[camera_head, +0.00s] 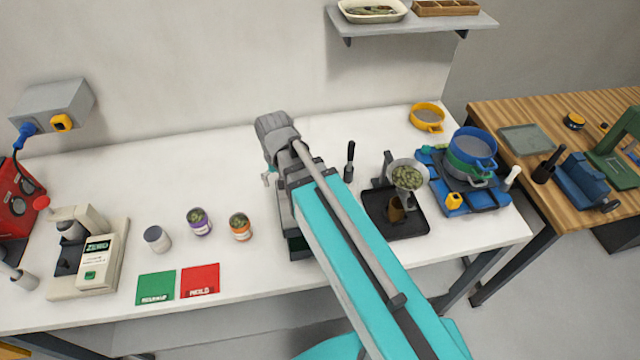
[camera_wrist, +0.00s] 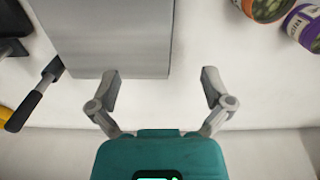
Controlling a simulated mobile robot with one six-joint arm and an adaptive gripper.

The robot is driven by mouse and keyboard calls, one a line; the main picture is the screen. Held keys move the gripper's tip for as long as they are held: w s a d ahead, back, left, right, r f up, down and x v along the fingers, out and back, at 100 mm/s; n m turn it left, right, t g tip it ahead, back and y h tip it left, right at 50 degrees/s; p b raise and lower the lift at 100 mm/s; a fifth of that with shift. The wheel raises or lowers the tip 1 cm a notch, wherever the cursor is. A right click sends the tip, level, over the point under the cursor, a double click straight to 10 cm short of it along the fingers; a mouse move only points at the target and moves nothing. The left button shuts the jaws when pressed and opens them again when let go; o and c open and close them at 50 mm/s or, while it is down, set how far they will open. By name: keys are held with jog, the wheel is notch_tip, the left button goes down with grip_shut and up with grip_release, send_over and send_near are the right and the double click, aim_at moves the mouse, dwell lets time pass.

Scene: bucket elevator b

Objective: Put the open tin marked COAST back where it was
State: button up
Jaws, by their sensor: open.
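Three tins stand upright in a loose group on the white bench in the head view: a plain grey tin (camera_head: 157,239), a purple-labelled tin (camera_head: 199,222) and an orange-labelled tin (camera_head: 240,228). The purple and orange tins are open, with green contents. I cannot read COAST on any of them. In the wrist view the orange tin (camera_wrist: 265,8) and purple tin (camera_wrist: 304,27) are cut off at the upper right. My gripper (camera_wrist: 162,90) is open and empty, with bare white surface between its fingers; in the head view my arm largely hides it.
A grey box (camera_wrist: 112,38) lies just ahead of my fingers. Green (camera_head: 156,288) and red (camera_head: 200,281) cards lie at the bench's front. A white device (camera_head: 95,262) stands left; a black tray (camera_head: 408,222) and stacked sieves (camera_head: 472,147) stand right. The back of the bench is largely clear.

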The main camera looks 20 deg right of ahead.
jog(key=s+d, duration=0.4)
jog(key=d, duration=0.5)
jog(key=shift+s+d, duration=0.25)
jog(key=shift+d, duration=0.1)
jog(key=shift+c, duration=0.3)
dwell(0.4)
